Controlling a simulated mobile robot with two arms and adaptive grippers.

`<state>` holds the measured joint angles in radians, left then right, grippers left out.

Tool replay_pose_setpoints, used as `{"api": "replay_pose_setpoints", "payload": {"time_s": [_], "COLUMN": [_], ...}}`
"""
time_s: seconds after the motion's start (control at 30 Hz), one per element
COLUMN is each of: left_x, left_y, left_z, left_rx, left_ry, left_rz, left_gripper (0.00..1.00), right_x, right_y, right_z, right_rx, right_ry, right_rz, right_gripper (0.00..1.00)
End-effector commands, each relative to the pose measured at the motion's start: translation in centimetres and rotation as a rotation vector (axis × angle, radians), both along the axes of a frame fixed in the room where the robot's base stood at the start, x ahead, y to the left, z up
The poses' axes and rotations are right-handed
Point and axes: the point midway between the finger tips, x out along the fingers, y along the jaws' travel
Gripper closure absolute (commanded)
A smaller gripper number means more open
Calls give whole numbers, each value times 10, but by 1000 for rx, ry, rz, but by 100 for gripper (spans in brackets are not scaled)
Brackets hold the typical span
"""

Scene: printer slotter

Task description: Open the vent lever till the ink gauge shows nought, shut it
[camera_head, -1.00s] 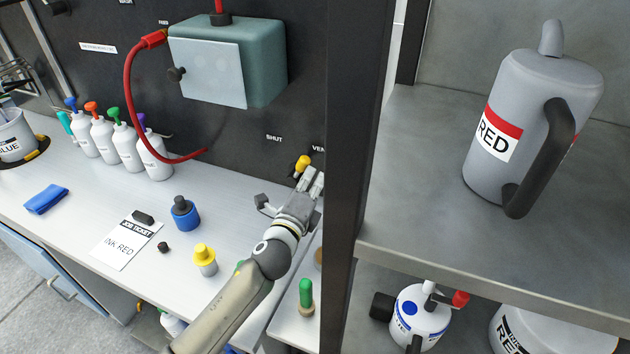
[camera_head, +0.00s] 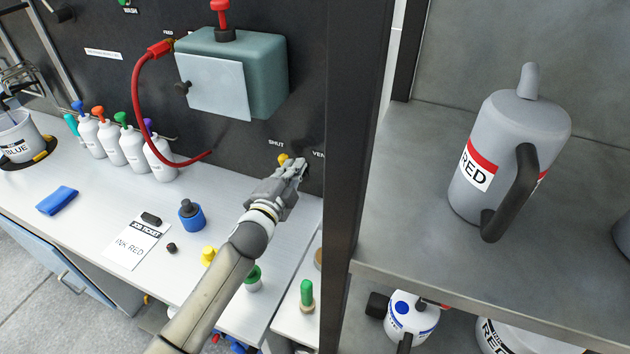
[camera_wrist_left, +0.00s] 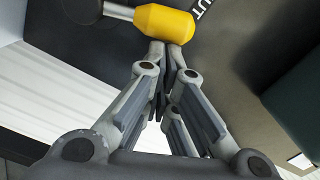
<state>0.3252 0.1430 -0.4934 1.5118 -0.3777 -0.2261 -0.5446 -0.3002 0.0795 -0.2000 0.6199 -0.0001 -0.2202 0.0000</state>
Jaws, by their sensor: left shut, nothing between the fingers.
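The vent lever's yellow knob (camera_head: 283,159) is at the back panel, just below the SHUT label (camera_head: 276,142). My left gripper (camera_head: 297,165) is shut and empty, with its fingertips just right of the knob. In the left wrist view the yellow knob (camera_wrist_left: 163,22) lies right at the tips of my closed fingers (camera_wrist_left: 167,47), touching or nearly so. A grey stem runs from the knob to a dark hub (camera_wrist_left: 82,8). The VENT label (camera_head: 318,154) is partly hidden by the dark post. I cannot make out an ink gauge. My right gripper is out of view.
A dark upright post (camera_head: 350,150) stands close right of my left arm. A teal box (camera_head: 262,75) with a red hose (camera_head: 138,100) hangs above left. A grey RED jug (camera_head: 505,150) is on the right shelf.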

Motion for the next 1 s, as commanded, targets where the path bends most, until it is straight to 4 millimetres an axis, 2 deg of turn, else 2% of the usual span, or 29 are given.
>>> {"api": "replay_pose_setpoints", "payload": {"time_s": [0.4, 1.0], "left_x": [7, 8], "left_y": [17, 20], "left_z": [2, 1], "left_rx": [-202, -240], "left_ry": [85, 100], "left_rz": [1, 0], "left_gripper": [100, 100], "right_x": [0, 0], "right_y": [0, 0], "right_z": [13, 14], "right_rx": [0, 0], "right_ry": [0, -1], "right_rz": [0, 0], "right_gripper": [54, 54]}}
